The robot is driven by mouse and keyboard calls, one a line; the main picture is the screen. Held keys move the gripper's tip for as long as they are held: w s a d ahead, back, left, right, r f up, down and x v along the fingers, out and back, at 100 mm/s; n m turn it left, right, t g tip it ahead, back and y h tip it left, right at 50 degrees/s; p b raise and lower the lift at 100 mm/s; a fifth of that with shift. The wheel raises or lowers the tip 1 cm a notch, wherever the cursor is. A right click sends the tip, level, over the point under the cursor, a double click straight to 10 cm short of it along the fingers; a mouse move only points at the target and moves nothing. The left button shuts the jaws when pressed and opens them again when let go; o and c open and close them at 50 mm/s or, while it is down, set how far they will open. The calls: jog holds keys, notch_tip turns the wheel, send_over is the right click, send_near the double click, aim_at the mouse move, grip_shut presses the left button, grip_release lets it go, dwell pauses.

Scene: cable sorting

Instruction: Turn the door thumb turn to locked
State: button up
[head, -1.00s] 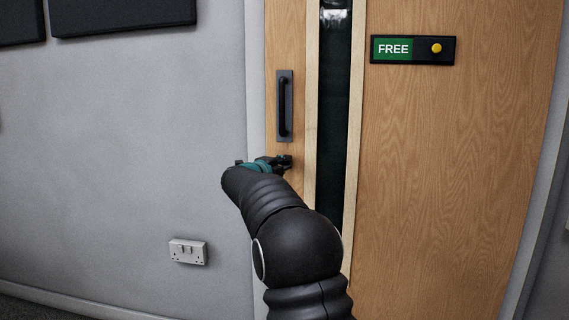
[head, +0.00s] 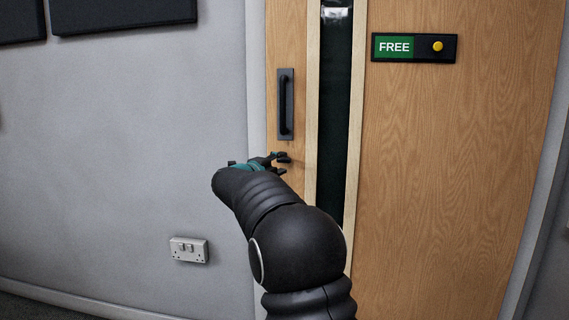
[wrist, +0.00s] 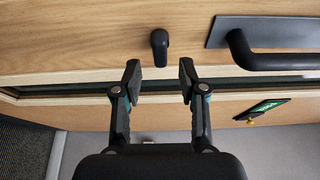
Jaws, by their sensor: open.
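The thumb turn (wrist: 159,46) is a small dark lever on the wooden door (head: 455,180). In the wrist view it lies just beyond my gripper (wrist: 160,75), in line with the gap between its two fingers. The fingers are open, one on each side of that line, with nothing between them. In the head view my gripper (head: 285,164) is in front of the door just below the pull handle (head: 286,104). I cannot make out the thumb turn there. The sign (head: 413,47) shows green "FREE" beside a yellow knob (head: 437,46).
The black pull handle also shows at the right of the wrist view (wrist: 243,50). A dark narrow glass strip (head: 335,110) runs down the door. The grey wall (head: 130,140) on the left carries a white socket (head: 188,250).

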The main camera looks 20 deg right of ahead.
jog(key=v, duration=0.8)
jog(key=shift+s+a, duration=0.2)
jog(key=shift+a, duration=0.05)
